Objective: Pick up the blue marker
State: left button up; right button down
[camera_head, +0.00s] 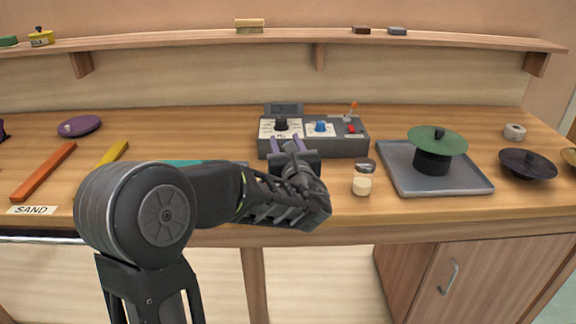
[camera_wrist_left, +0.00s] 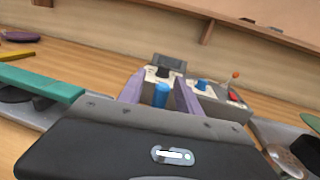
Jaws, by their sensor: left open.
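The blue marker (camera_wrist_left: 161,95) shows in the left wrist view as a short upright blue cylinder between the two purple fingers of my left gripper (camera_wrist_left: 160,91). The fingers stand apart, one on each side of it, and its lower part is hidden by the gripper body. In the head view my left gripper (camera_head: 287,146) reaches toward the front of the grey control box, and I cannot make out the marker there. Whether a finger touches the marker is not clear. My right gripper is not in view.
A small jar (camera_head: 363,178) stands close on the right, beside a grey tray (camera_head: 462,181) holding a green-topped black object. Orange (camera_head: 45,171) and yellow bars lie left. A shelf (camera_head: 200,40) runs above.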

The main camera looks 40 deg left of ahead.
pick_arm(q)
jog(key=shift+c, duration=0.4)
grip_shut()
